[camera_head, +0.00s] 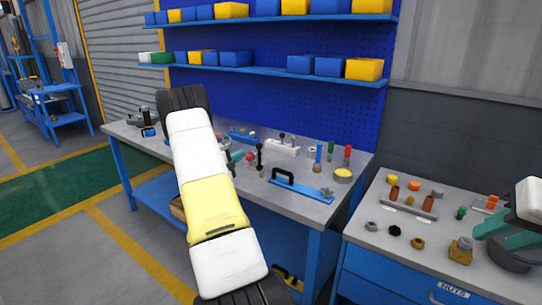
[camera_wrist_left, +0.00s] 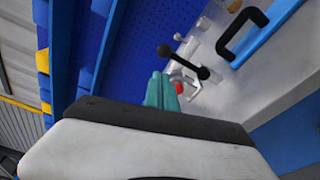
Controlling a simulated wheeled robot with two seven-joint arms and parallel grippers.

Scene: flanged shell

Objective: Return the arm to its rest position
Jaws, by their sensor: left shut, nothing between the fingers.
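My left arm (camera_head: 208,195), white and yellow, reaches across the front of the workbench in the head view. Its teal left gripper (camera_head: 236,156) is mostly hidden behind the arm. In the left wrist view the teal fingers (camera_wrist_left: 161,90) are together, with nothing between them. They appear beside a red ball knob (camera_wrist_left: 179,88) and a black-knobbed lever (camera_wrist_left: 203,73); contact cannot be told. My right gripper (camera_head: 492,226) is at the right edge, over the grey cabinet top near a dark round bowl (camera_head: 515,258). Its jaw opening is unclear.
The workbench (camera_head: 310,208) holds a blue plate with a black handle (camera_head: 300,187), a white block (camera_head: 282,147) and red and green handles. Shelves of blue and yellow bins (camera_head: 364,69) hang above. The cabinet top (camera_head: 380,205) carries several small parts. Open floor lies left.

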